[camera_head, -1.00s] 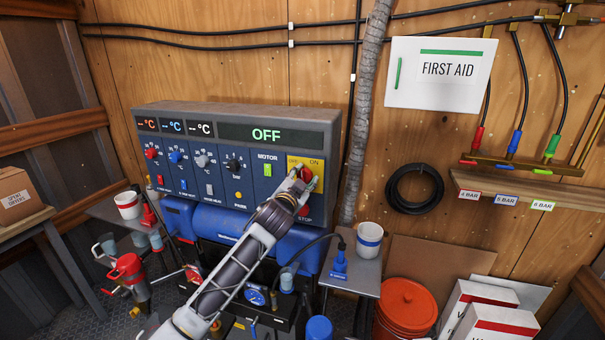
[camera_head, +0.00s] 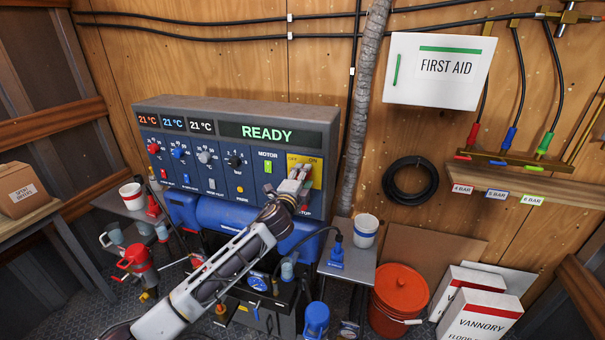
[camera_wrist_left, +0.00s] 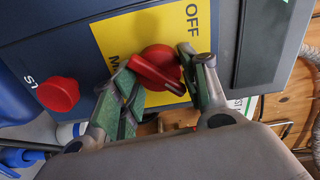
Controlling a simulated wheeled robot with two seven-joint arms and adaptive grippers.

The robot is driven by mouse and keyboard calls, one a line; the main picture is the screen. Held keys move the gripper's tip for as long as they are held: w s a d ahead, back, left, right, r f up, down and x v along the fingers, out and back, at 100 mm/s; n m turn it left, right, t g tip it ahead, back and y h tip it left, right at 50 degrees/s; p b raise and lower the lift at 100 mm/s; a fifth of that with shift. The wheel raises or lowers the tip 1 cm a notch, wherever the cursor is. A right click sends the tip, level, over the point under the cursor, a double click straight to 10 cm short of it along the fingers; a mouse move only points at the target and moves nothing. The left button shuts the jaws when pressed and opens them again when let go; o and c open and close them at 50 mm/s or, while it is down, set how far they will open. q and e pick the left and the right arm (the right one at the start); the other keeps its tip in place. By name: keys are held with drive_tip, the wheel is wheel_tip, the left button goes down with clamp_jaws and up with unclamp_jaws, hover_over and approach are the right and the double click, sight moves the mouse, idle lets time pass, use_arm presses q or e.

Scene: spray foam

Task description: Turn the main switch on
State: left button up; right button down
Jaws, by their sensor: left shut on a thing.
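The control panel (camera_head: 220,160) stands against the wooden wall, and its large display (camera_head: 265,132) reads READY in green. The main switch is a red knob (camera_wrist_left: 158,66) on a yellow plate (camera_wrist_left: 110,38) marked OFF, in the left wrist view. In the head view, the yellow plate (camera_head: 317,172) shows OFF and ON, and my fingers hide most of the knob. My left gripper (camera_head: 298,180) is at the plate. In the left wrist view, its green-padded fingers (camera_wrist_left: 156,75) are shut on the knob, one on each side. My right gripper is not in view.
A red stop button (camera_wrist_left: 58,93) sits beside the yellow plate, close to my left gripper. A blue tank (camera_head: 225,217) lies below the panel. A small table with a white bucket (camera_head: 366,231) stands to the right.

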use_arm(q)
drive_tip(key=shift+o, duration=0.3)
drive_tip(key=shift+m, duration=0.5)
drive_tip(key=o, duration=1)
drive_tip(key=shift+c, duration=0.2)
drive_tip(key=v, duration=1.2)
